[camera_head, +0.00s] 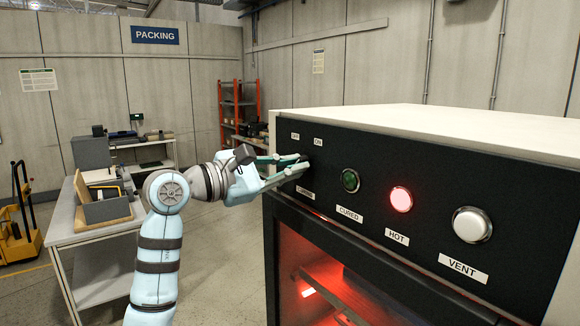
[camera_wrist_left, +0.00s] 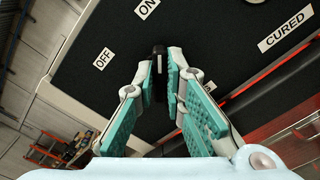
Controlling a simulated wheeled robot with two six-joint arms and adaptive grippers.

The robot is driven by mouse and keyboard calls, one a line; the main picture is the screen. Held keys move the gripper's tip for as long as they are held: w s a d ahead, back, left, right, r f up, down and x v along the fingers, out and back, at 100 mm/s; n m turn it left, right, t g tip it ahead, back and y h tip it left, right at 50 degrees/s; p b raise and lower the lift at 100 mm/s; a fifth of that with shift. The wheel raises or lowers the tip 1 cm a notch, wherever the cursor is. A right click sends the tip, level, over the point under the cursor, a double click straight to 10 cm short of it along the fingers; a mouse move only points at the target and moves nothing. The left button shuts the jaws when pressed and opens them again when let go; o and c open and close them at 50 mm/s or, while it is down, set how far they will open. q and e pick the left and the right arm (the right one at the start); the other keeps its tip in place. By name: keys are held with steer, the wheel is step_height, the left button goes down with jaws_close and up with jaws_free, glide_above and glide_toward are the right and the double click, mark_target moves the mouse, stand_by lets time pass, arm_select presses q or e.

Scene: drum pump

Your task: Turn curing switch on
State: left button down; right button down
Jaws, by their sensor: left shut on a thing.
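The curing switch is a small black knob (camera_wrist_left: 159,70) on the black front panel (camera_head: 330,170) of the oven. In the left wrist view it lies between my fingertips, with the OFF label (camera_wrist_left: 103,60) to its left and the ON label (camera_wrist_left: 147,8) above it. My left gripper (camera_head: 303,163) is at the panel's left end, just below the OFF and ON labels in the head view. It also shows in the left wrist view (camera_wrist_left: 160,75), its teal-padded fingers shut on the knob. The knob's exact pointing direction is hard to tell. My right gripper is not in view.
Right of the switch are a dark green CURED lamp (camera_head: 350,180), a lit red HOT lamp (camera_head: 401,199) and a silver VENT button (camera_head: 472,225). A red-glowing window is below. A workbench (camera_head: 75,228) with a holder stands at left; open floor lies between.

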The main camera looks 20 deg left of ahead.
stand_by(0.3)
arm_select(q)
steer(key=c, duration=1.7)
jaws_free()
steer(key=shift+o, duration=0.2)
steer(key=shift+s, duration=0.1)
steer(key=v, duration=1.1)
steer(key=shift+s+a, duration=0.15)
steer(key=shift+s, duration=0.2)
